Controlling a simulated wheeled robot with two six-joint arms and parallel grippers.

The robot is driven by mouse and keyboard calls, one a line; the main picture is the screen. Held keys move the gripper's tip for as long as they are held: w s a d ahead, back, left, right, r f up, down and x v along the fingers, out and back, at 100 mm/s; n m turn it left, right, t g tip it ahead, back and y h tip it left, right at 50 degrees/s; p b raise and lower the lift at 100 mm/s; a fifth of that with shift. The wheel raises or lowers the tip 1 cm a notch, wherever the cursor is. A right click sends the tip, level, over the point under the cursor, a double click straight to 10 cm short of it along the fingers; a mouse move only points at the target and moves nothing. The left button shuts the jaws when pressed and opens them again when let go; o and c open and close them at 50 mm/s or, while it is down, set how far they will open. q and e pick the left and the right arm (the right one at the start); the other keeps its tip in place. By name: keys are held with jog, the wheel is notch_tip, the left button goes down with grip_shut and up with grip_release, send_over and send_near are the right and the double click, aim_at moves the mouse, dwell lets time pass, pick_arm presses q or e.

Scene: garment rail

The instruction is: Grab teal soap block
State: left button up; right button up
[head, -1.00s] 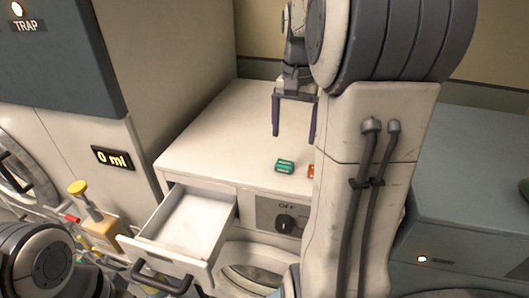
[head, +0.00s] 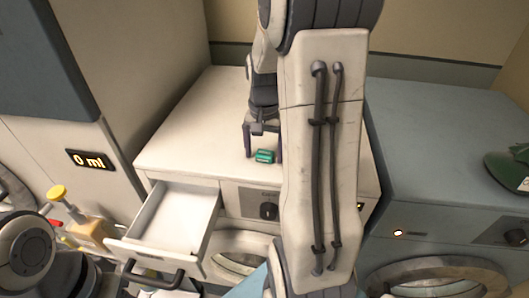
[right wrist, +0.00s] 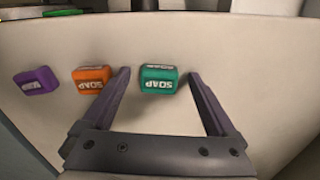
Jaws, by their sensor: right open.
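The teal soap block (head: 264,156) lies on top of the white washer near its front edge. My right gripper (head: 263,150) points down over it, open, with a finger to each side in the head view. In the right wrist view the teal soap block (right wrist: 158,79) sits between the open fingertips (right wrist: 159,74), closer to the right one in its lower part, and nothing is held. I cannot tell whether the fingers touch it. My left gripper is out of view; only part of the left arm shows at lower left.
An orange soap block (right wrist: 91,79) and a purple one (right wrist: 36,81) lie left of the teal block in the right wrist view. My right arm hides them in the head view. An open drawer (head: 207,221) juts from the washer's front. The washer top (head: 195,130) is clear at left.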

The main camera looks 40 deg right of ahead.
jog(key=c, duration=1.4)
jog(key=shift+r, duration=0.1)
